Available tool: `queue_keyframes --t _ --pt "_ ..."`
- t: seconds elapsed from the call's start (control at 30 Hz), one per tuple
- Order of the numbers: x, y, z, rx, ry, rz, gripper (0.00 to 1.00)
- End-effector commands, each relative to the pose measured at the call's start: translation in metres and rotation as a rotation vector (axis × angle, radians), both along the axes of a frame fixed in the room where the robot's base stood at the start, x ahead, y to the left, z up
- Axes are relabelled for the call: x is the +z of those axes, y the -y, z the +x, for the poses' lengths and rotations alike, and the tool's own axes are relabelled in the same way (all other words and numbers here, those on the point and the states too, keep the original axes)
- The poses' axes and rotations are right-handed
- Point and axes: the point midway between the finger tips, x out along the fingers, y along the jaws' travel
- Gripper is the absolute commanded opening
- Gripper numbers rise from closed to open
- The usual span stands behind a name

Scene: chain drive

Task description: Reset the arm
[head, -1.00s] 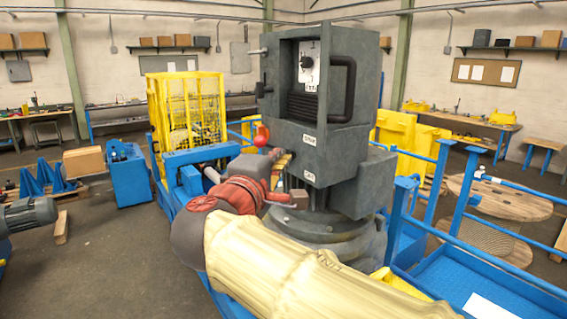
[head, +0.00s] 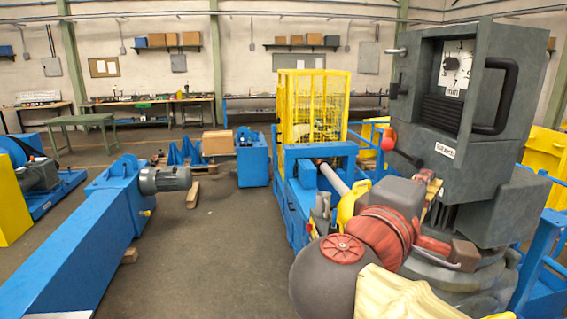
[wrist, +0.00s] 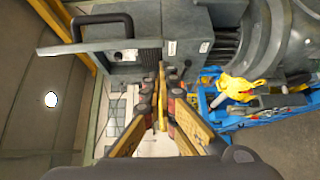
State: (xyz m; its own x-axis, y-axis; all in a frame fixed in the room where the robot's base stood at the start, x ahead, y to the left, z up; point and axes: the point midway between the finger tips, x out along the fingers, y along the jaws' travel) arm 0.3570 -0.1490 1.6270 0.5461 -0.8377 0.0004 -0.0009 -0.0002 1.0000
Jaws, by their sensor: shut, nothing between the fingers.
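My arm (head: 380,240) reaches from the bottom of the head view toward the tall grey machine (head: 510,110). My gripper (head: 432,188) is partly hidden behind the arm's grey wrist, close in front of the machine in that picture. In the wrist view the yellow fingers of my gripper (wrist: 161,98) are shut, with nothing between them. The grey machine (wrist: 145,62) fills the upper middle there, with a black handle (wrist: 103,27). I cannot tell the exact gap between the fingers and the machine.
A red knob (head: 389,139) sticks out from the machine's left side. A yellow piece (head: 352,203) sits beside my arm. A yellow cage (head: 312,105) stands behind on the blue frame. A blue beam with a motor (head: 165,179) lies left. Open floor (head: 215,240) lies between.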

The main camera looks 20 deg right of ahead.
Motion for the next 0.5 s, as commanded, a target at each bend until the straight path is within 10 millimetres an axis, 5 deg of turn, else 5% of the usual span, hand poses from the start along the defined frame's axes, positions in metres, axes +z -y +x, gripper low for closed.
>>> queue_keyframes --t 0.17,0.33,0.5 --pt "-0.021 -0.008 0.011 0.049 -0.029 0.063 0.0" --pt "-0.11 -0.035 0.021 0.144 -0.148 0.311 0.0" --pt "-0.216 -0.073 0.005 0.189 -0.246 0.648 0.0"
